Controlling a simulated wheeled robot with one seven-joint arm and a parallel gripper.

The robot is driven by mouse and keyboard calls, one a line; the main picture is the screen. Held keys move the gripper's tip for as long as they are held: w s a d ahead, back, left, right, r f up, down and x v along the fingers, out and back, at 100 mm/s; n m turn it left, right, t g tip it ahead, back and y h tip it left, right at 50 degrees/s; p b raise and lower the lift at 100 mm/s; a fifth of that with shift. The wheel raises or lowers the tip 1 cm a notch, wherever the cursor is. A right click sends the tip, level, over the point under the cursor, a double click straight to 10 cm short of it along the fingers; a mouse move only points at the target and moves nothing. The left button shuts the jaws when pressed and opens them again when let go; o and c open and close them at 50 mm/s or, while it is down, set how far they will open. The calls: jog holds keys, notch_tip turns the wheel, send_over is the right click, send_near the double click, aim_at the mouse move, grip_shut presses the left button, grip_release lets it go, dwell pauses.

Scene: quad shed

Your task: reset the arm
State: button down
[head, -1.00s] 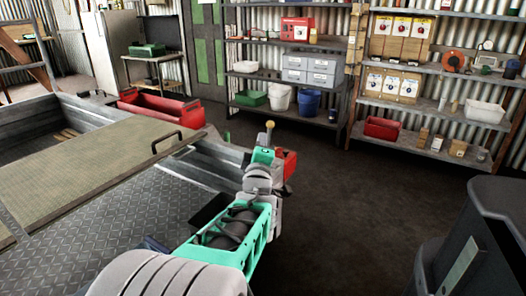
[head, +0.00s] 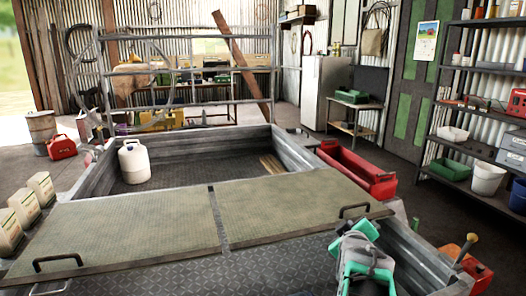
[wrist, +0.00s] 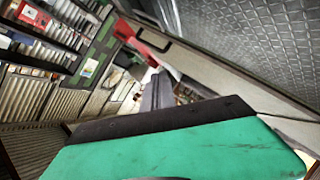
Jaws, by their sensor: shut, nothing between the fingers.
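My arm rises at the bottom right of the head view, a short white and green piece over the tread-plate deck (head: 215,275) of the trailer. It looks folded and foreshortened there, and its fingertips cannot be made out. In the wrist view my gripper (wrist: 158,92) shows as dark, narrow fingers beyond a large green and black part. The fingers are together with nothing between them. The wrist view is tilted, with tread plate at the upper right and shelves at the upper left.
A white jug (head: 133,163) stands in the trailer bed. A red trough (head: 355,172) lies along its right side. A orange-red box (head: 467,270) is right of my arm. Shelving (head: 470,125) stands at the right. Pale containers (head: 24,205) line the left edge.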

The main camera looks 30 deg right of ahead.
jog(key=w+a+r+g+y+p, duration=0.1)
jog(key=w+a+r+y+p, duration=0.4)
jog(key=a, duration=0.6)
jog(key=a+r+g+y+p, duration=0.1)
jog(key=a+r+y+p, duration=0.1)
jog(key=a+p, duration=0.75)
jog(key=s+a+r+g+y+p, duration=0.1)
jog(key=s+a, duration=0.3)
jog(key=a, duration=0.5)
jog(key=s+a+r+g+y+p, duration=0.2)
jog(key=s+a, duration=0.3)
jog(key=a, duration=0.4)
jog(key=shift+s+r+g+p, duration=0.15)
jog(key=shift+s+g+p, duration=0.1)
jog(key=shift+g+p, duration=0.6)
